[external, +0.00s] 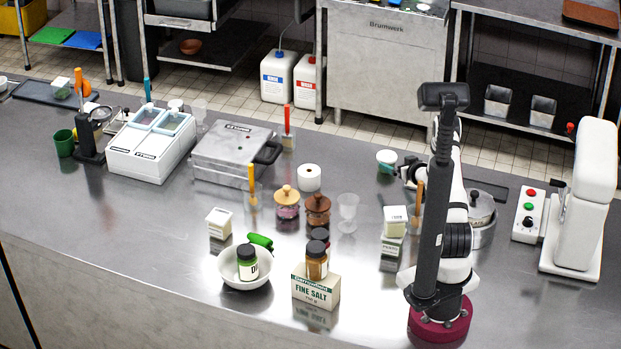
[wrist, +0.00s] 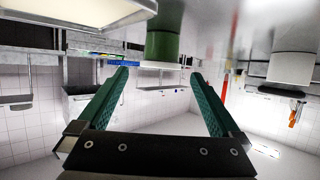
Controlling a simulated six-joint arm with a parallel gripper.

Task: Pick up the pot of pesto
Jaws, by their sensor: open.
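In the external view, a small pale square tub (external: 391,247) with lettering that seems to read PESTO stands on the counter left of my arm's base. Another pale square tub (external: 396,222) sits on top of it. My gripper (external: 408,172) is behind my upright arm, above the counter and farther back than the tubs, partly hidden. In the wrist view, my gripper (wrist: 160,95) has its two green-padded fingers wide apart, with nothing held between them. I cannot make out the pesto label in that view.
A steel pot (external: 482,212) stands close right of my arm. A glass goblet (external: 347,208), a brown jar (external: 317,208) and a fine salt box (external: 315,287) with a jar on it are left of the tubs. A white bowl (external: 245,277) is farther left. Counter in front of the tubs is clear.

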